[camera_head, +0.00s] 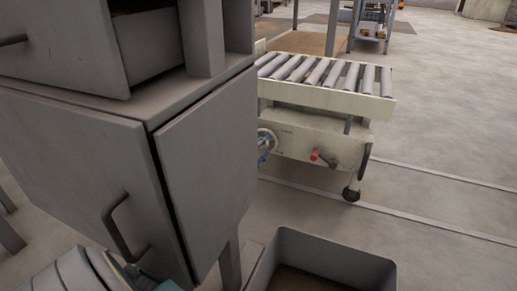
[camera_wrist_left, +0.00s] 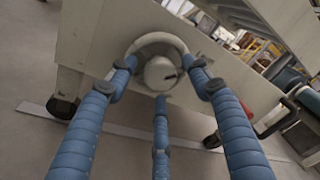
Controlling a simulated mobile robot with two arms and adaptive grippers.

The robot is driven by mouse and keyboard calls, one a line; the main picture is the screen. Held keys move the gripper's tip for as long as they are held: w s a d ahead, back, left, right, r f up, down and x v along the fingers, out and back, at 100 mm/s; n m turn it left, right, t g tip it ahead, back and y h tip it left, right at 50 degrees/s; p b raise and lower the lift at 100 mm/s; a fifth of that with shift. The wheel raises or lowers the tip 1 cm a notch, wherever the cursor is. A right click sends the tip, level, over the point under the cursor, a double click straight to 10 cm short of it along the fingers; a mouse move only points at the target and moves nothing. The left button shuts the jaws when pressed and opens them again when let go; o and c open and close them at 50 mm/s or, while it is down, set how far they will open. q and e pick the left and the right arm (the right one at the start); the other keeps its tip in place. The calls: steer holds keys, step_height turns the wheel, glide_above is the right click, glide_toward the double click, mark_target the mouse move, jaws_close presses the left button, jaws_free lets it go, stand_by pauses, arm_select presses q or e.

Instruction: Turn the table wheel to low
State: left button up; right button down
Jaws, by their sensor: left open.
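The table wheel (camera_head: 266,137) is a pale handwheel on the side of the cream roller table (camera_head: 325,125), partly hidden by the grey cabinet in the head view. In the left wrist view the wheel (camera_wrist_left: 157,40) shows close, with a round hub in its middle. My left gripper (camera_wrist_left: 160,75) has blue segmented fingers, which are open and spread about the wheel, two at its sides and one below. I cannot tell whether they touch the rim. A little blue of this gripper (camera_head: 263,156) shows below the wheel in the head view. My right gripper is out of view.
A grey cabinet (camera_head: 80,160) with a door handle fills the left. A red-knobbed crank (camera_head: 315,155) sits right of the wheel. Rollers (camera_head: 325,75) top the table. A grey open bin (camera_head: 335,255) stands in front. The floor at right is clear.

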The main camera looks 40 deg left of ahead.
arm_select(q)
steer(key=c, duration=1.2)
steer(key=shift+o, duration=0.2)
steer(key=shift+n, duration=0.4)
steer(key=shift+d+f+n+t+y+p, duration=0.15)
steer(key=shift+n+t+p, duration=0.15)
steer(key=shift+n, duration=1.25)
steer(key=shift+n+t+y+p, duration=0.2)
steer(key=shift+n+p, duration=0.15)
steer(key=shift+n, duration=1.2)
steer(key=o, duration=1.2)
steer(key=shift+c, duration=0.2)
steer(key=shift+s, duration=0.1)
